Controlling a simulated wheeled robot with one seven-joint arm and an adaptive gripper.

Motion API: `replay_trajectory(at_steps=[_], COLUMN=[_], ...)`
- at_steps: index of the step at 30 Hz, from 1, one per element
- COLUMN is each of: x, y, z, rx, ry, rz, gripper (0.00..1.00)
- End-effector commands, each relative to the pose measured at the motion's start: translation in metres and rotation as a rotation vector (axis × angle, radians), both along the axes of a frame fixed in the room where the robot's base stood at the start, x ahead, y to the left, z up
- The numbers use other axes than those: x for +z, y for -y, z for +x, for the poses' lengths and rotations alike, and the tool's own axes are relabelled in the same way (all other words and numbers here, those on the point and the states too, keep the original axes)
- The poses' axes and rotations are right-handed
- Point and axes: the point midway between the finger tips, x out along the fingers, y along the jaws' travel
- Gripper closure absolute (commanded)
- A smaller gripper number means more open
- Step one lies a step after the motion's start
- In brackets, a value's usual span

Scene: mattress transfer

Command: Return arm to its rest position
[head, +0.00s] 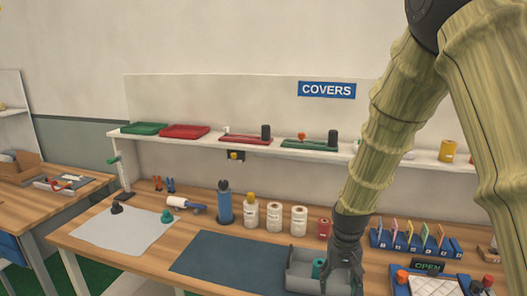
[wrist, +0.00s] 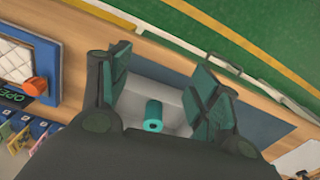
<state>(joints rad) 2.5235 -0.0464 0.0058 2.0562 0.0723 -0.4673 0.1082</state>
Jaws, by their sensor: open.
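My gripper (head: 345,258) is at the end of my arm, low over a grey open-topped bin (head: 301,272) on the wooden workbench. In the wrist view my gripper (wrist: 160,85) has its two dark fingers spread wide apart. A teal cylinder (head: 319,267) sits in the bin. In the wrist view the teal cylinder (wrist: 153,115) lies below and between the fingers, apart from them, with a hole at its end. Part of the bin is hidden behind my gripper.
A dark blue mat (head: 228,262) lies left of the bin. White bottles (head: 275,216) and a blue bottle (head: 224,205) stand behind it. A blue card rack (head: 415,243) and an OPEN sign (head: 428,266) are at right. A shelf (head: 300,152) with trays runs above.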

Motion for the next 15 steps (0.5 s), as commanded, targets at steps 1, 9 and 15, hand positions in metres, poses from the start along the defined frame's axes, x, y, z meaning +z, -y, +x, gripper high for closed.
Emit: replay_trajectory(at_steps=[1, 9, 15], x=[-0.020, -0.135, -0.216], y=[0.001, 0.007, 0.012], z=[-0.006, -0.051, -0.099], rx=[0.003, 0.025, 0.041], ry=[-0.007, -0.010, -0.010], rz=[0.000, -0.001, -0.002], gripper=[0.38, 0.38, 0.38])
